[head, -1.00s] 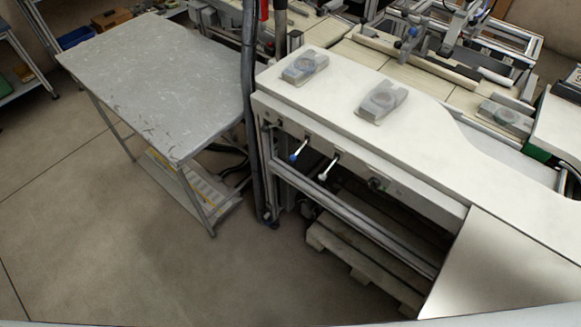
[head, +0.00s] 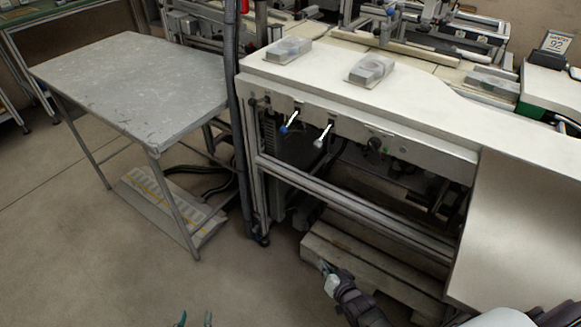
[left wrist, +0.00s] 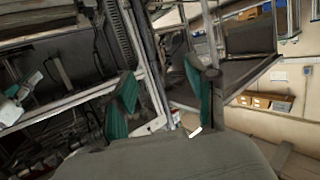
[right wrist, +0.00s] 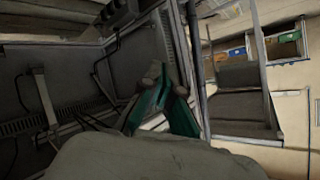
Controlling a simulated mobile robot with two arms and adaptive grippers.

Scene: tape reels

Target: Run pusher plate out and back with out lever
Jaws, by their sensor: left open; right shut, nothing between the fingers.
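Two short levers stick out of the front panel below the white worktop in the head view: one with a blue knob (head: 284,129), one with a pale grey knob (head: 318,143). I cannot tell which is the out lever, and I cannot pick out the pusher plate. My left gripper (head: 195,320) shows only its green fingertips at the bottom edge; in the left wrist view (left wrist: 160,98) its fingers are apart and empty. My right gripper (head: 328,270) is shut and empty, low in front of the machine, apart from both levers; its fingers meet in the right wrist view (right wrist: 164,98).
The white worktop (head: 430,105) carries two grey blocks (head: 288,50) (head: 370,70). A dark knob (head: 375,144) sits right of the levers. A grey table (head: 130,85) stands left, beyond a dark vertical post (head: 236,130). A pallet (head: 350,255) lies under the machine. The floor in front is clear.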

